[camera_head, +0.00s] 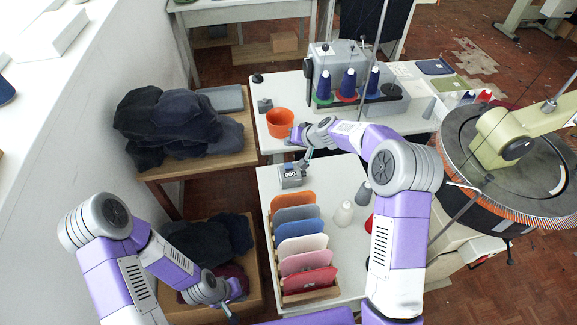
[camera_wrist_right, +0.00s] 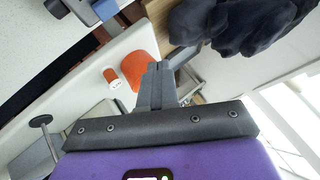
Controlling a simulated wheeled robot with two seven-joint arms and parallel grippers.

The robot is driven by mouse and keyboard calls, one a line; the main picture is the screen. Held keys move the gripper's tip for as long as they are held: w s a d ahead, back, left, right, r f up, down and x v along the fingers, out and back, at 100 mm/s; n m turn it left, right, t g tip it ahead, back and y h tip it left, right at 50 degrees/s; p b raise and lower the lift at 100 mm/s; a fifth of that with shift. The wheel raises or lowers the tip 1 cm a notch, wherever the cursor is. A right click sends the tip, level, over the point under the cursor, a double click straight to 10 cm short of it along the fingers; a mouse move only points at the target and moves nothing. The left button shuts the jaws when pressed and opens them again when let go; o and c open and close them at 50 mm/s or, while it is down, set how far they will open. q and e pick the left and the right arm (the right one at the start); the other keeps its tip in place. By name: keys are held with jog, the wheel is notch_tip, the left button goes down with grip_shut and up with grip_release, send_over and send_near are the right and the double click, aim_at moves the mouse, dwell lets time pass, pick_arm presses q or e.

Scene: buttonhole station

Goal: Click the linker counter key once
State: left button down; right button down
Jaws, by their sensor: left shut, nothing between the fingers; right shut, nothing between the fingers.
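The linker counter (camera_head: 291,181) is a small grey box with white digits on a dark display. It sits at the back left of the near white table in the head view. A blue part shows on its top. My right gripper (camera_head: 304,162) is shut and empty, pointing down just above and beside the counter's back right; I cannot tell whether it touches. Its shut fingers (camera_wrist_right: 155,84) show in the right wrist view, where I cannot make out the counter. My left gripper (camera_head: 232,314) is shut and empty, low at the left, away from the counter.
An orange cup (camera_head: 280,122) stands on the far table behind the counter. A rack of coloured panels (camera_head: 302,245) stands in front of it. A white cone (camera_head: 344,214) is to the right. Dark fabric (camera_head: 170,125) lies on a wooden table at left.

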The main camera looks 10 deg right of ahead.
jog(key=b, duration=0.6)
send_over(291, 166)
notch_tip(291, 166, down, 8)
jog(key=shift+r, duration=0.2)
jog(key=shift+f+b, duration=0.65)
dwell(1.1)
jog(key=shift+f+b, duration=0.4)
jog(key=shift+b, duration=0.15)
jog(key=shift+f+b, duration=0.6)
jog(key=shift+b, duration=0.05)
dwell(0.6)
jog(key=shift+r, duration=0.1)
jog(key=shift+r+p, duration=0.7)
jog(key=shift+r, duration=0.2)
